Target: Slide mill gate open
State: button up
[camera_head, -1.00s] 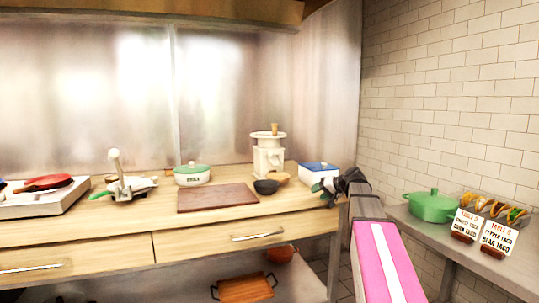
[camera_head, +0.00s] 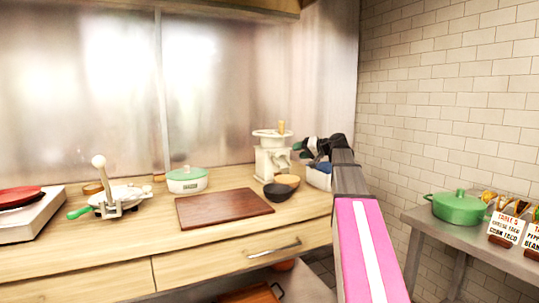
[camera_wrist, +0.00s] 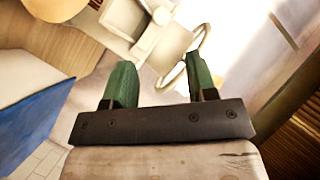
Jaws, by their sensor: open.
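The cream mill (camera_head: 272,163) stands upright on the wooden counter, with a round top and a wooden handle sticking up. My gripper (camera_head: 300,148) is just right of the mill's upper body, above the blue-lidded box. In the wrist view, the two green fingers (camera_wrist: 160,78) are apart with nothing between them. Cream mill parts (camera_wrist: 165,40) show beyond the fingertips, with a round ring near the right finger. I cannot tell which part is the gate, nor whether the fingers touch the mill.
A black bowl (camera_head: 277,192) and a tan bowl (camera_head: 288,180) sit in front of the mill. The white, blue-lidded box (camera_head: 318,178) is partly hidden by my arm. A brown board (camera_head: 224,208) and a white-green pot (camera_head: 187,180) are to the left.

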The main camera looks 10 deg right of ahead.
aim_at(278, 155)
jog(key=x, duration=1.1)
